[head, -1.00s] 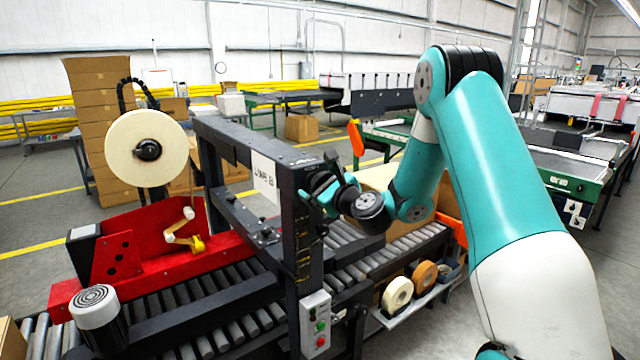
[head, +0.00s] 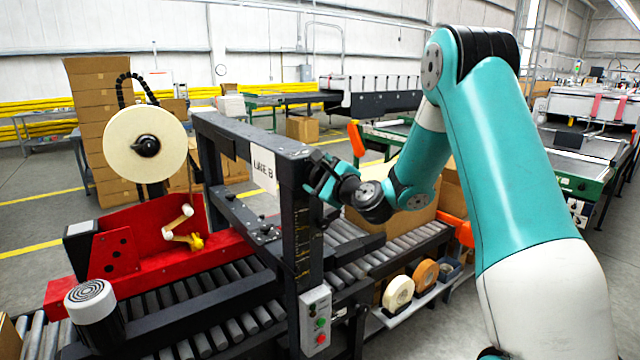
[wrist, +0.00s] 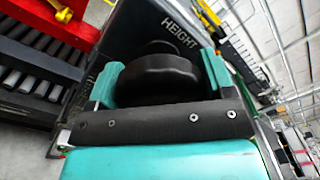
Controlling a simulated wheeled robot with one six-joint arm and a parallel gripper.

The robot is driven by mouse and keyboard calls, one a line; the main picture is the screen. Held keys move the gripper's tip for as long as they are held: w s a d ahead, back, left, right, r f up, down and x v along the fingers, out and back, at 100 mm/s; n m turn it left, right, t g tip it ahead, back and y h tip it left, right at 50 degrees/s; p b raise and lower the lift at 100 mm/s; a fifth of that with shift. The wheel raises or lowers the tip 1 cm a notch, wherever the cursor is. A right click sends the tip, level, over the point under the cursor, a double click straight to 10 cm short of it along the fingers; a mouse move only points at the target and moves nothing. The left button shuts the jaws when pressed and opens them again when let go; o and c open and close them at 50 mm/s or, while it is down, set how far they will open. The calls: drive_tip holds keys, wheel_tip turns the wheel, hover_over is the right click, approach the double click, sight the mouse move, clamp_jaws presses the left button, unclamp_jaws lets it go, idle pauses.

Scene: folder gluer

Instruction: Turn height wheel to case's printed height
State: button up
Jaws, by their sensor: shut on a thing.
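The black height wheel (wrist: 160,78) shows in the wrist view below the printed word HEIGHT on the dark machine post. My gripper (wrist: 162,74) is shut on the wheel, with one teal finger on each side of its rim. In the head view my gripper (head: 318,181) is at the upper part of the machine's near post (head: 303,260), and the wheel is mostly hidden there. Yellow scale marks run down that post, too small to read. A cardboard case (head: 408,221) sits on the roller conveyor behind my wrist. No printed height on it is legible.
A control box (head: 316,320) with buttons is on the post below my gripper. Tape rolls (head: 398,292) lie on a side shelf to the right. The red tape head (head: 150,250) and white roll (head: 145,145) stand left. The crossbar carries a LINE B sign (head: 263,168).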

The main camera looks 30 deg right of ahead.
drive_tip(key=n+b, duration=0.2)
drive_tip(key=n, duration=0.1)
drive_tip(key=shift+f+n+b, duration=0.2)
drive_tip(key=shift+n+b, duration=0.1)
drive_tip(key=shift+b, duration=0.1)
drive_tip(key=shift+r+n+b, duration=0.1)
drive_tip(key=shift+n+b, duration=0.85)
drive_tip(key=shift+n, duration=0.15)
drive_tip(key=shift+r, duration=0.1)
drive_tip(key=o, duration=0.9)
